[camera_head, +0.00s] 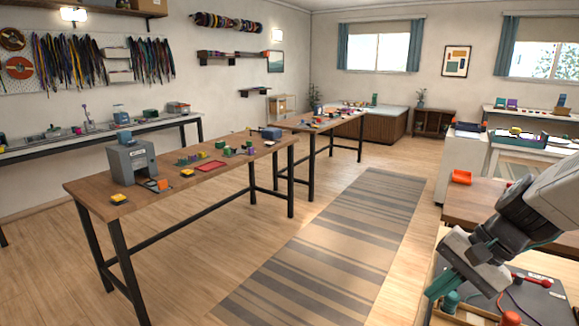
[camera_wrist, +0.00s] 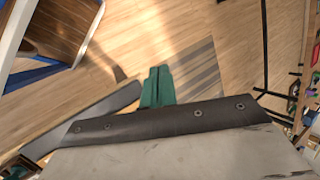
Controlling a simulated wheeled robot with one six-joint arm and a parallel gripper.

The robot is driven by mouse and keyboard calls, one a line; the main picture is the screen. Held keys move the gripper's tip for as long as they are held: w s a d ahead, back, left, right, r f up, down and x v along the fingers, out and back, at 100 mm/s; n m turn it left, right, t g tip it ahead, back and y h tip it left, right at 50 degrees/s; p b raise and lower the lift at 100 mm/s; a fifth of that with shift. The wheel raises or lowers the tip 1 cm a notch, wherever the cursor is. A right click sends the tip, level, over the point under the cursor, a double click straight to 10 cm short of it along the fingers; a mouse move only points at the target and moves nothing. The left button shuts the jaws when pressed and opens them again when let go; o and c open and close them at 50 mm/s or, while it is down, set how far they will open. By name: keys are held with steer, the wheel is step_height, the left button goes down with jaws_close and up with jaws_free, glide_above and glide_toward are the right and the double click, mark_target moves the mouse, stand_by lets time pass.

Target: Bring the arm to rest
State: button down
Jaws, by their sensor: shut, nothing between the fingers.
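My gripper (camera_head: 438,288) shows at the lower right of the head view, at the end of my grey and white arm. Its teal fingers point down and to the left, beside a work surface at the picture's right edge. In the wrist view my gripper (camera_wrist: 157,86) shows as two teal fingers side by side, closed together and empty. Floor shows behind them. In the head view the fingertips overlap the edge of a tray (camera_head: 437,314), and I cannot tell whether they touch it.
A teal-capped piece (camera_head: 451,300) and a red-handled tool (camera_head: 532,280) are close to my gripper. A long wooden table (camera_head: 125,205) stands at left. The striped rug (camera_head: 335,235) between is clear.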

steer(key=s+r+n+h, duration=0.3)
steer(key=s+n, duration=0.1)
steer(key=s, duration=0.3)
steer(key=s+r+n+h, duration=0.2)
steer(key=s+r+n, duration=0.2)
steer(key=s, duration=0.4)
steer(key=shift+a+r+h, duration=0.2)
steer(key=shift+a+h, duration=0.1)
steer(key=shift+h, duration=0.1)
